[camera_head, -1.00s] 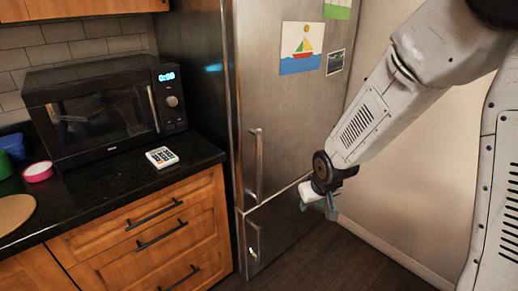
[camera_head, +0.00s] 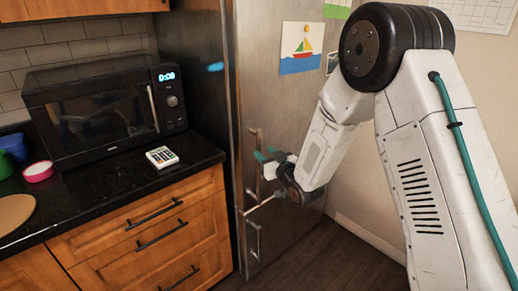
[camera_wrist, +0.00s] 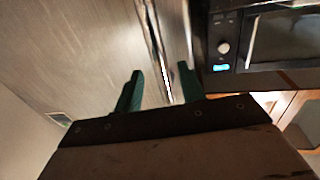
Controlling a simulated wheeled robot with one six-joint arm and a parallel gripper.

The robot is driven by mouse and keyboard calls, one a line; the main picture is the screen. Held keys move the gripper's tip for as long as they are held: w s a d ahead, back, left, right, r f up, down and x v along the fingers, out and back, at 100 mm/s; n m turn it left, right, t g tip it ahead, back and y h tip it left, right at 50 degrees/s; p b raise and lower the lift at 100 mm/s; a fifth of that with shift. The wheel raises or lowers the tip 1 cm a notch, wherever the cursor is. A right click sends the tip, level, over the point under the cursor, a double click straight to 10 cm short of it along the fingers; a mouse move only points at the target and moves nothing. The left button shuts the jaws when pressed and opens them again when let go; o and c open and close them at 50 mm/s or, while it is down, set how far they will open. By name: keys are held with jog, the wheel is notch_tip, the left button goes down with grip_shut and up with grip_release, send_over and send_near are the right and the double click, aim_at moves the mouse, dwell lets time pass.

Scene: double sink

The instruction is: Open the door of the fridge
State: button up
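The fridge (camera_head: 285,110) is a tall grey metal unit; its upper door looks shut. The upper door's vertical bar handle (camera_head: 252,160) is near its left edge, and the lower door's handle (camera_head: 254,240) is below it. My gripper (camera_head: 263,156) is at the upper handle, just to its right in the head view. In the wrist view its two teal fingers (camera_wrist: 160,80) are spread apart, with a thin bright strip, seemingly the handle, running between and beyond them. I cannot tell whether the fingers touch the handle.
A black microwave (camera_head: 105,105) stands on the dark counter (camera_head: 120,195) left of the fridge, with a calculator-like keypad (camera_head: 162,157) in front. Wooden drawers (camera_head: 150,235) are below. Pictures (camera_head: 301,48) hang on the fridge door. Floor (camera_head: 320,260) in front is clear.

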aim_at(261, 149)
jog(key=x, duration=0.5)
jog(key=shift+c, duration=0.3)
jog(key=shift+s, duration=0.1)
grip_shut()
